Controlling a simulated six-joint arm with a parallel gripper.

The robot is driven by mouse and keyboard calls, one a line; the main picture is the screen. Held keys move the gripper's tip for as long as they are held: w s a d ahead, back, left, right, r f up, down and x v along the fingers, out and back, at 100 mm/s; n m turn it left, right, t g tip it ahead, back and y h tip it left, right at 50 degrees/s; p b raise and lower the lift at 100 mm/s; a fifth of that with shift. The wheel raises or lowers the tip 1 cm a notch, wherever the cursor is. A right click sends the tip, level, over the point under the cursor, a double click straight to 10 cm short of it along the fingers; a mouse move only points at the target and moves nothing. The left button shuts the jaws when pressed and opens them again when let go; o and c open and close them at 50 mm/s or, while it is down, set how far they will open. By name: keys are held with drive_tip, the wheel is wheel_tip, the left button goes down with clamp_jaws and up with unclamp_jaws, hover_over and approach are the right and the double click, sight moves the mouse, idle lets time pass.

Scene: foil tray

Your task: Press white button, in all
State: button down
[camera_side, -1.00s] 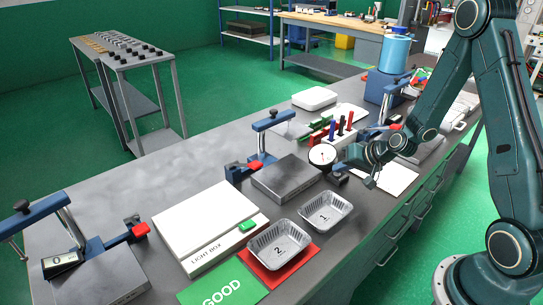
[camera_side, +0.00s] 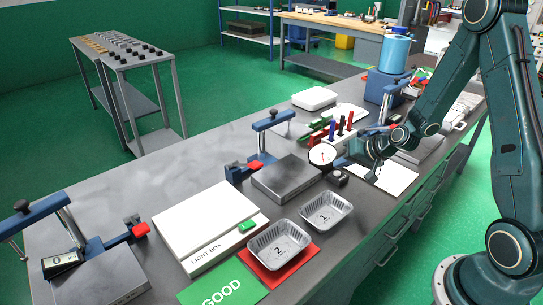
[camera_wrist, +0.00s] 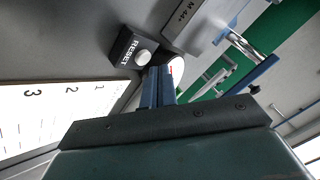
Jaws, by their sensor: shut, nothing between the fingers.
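The white button (camera_wrist: 143,57) sits on a small black box marked RESET (camera_wrist: 131,47) in the wrist view. In the side view the black box (camera_side: 338,178) stands on the bench just right of the metal block, below the dial gauge. My gripper (camera_wrist: 159,70) is shut and empty; its blue fingers end close to the button, just below and right of it in the wrist view. In the side view my gripper (camera_side: 341,162) points left above the box. I cannot tell whether the fingertips touch the button.
The round dial gauge (camera_side: 322,155) stands close to my fingers. A metal block (camera_side: 286,178) marked M-44 lies to the left. A white sheet (camera_side: 393,178) lies on the right. Foil trays 1 (camera_side: 325,211) and 2 (camera_side: 278,243) are in front, beside the light box (camera_side: 203,221).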

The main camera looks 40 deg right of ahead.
drive_tip(key=shift+r, duration=2.5)
drive_tip(key=s+a+r+n+g, duration=0.2)
drive_tip(key=s+a+r+n, duration=0.3)
drive_tip(key=s+a+r, duration=0.6)
drive_tip(key=s+a+r+n, duration=0.1)
drive_tip(key=s+r, duration=0.2)
drive_tip(key=s, duration=0.3)
drive_tip(key=s+a+r+n+g+h, duration=0.1)
drive_tip(key=s+r, duration=0.2)
drive_tip(key=s, duration=0.4)
drive_tip(key=shift+s+r+n+g, duration=0.2)
drive_tip(key=shift+s+n+g, duration=0.1)
drive_tip(key=shift+n, duration=0.1)
